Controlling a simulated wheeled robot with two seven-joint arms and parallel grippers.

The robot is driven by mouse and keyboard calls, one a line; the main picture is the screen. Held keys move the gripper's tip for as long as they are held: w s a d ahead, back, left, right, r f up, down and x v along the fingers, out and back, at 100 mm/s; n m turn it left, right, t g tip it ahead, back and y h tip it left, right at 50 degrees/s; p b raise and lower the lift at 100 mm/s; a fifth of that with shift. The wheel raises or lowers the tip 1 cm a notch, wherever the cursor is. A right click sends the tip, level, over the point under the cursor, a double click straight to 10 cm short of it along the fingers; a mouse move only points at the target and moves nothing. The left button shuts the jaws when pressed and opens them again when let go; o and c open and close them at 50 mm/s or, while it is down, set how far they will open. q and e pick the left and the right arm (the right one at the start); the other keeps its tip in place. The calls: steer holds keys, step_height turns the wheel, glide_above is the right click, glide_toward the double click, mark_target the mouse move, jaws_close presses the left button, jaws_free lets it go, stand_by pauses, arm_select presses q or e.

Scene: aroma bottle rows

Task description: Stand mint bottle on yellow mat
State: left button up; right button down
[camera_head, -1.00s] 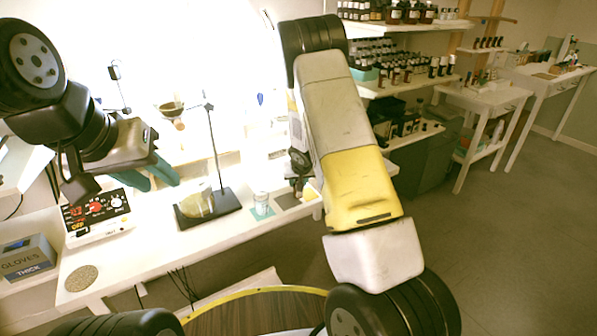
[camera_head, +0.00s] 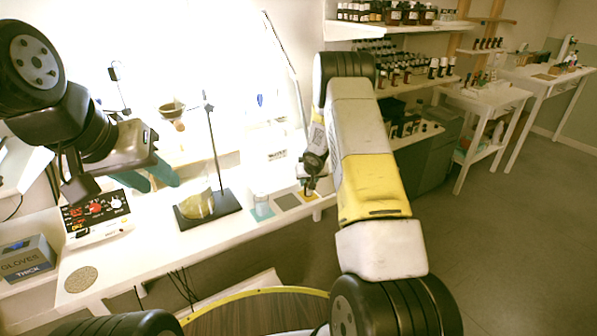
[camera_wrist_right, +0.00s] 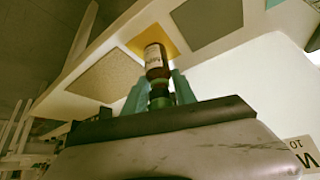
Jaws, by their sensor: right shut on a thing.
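In the right wrist view a small dark amber bottle (camera_wrist_right: 155,71) with a white label and green neck is between the teal fingers of my right gripper (camera_wrist_right: 160,93). They are shut on it near its cap end. Its base end overlaps the yellow mat (camera_wrist_right: 173,30); I cannot tell whether it touches. In the head view my right gripper (camera_head: 311,189) is low over the yellow mat (camera_head: 315,196), with the bottle too small to make out. My left gripper (camera_head: 150,177) is open and empty over the left of the bench, its teal fingers apart.
A grey mat (camera_head: 287,202) lies beside the yellow one, then a teal mat with a glass beaker (camera_head: 261,201). A speckled mat (camera_wrist_right: 104,74) flanks the yellow one.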

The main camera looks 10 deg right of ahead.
steer(key=c, duration=1)
jaws_free()
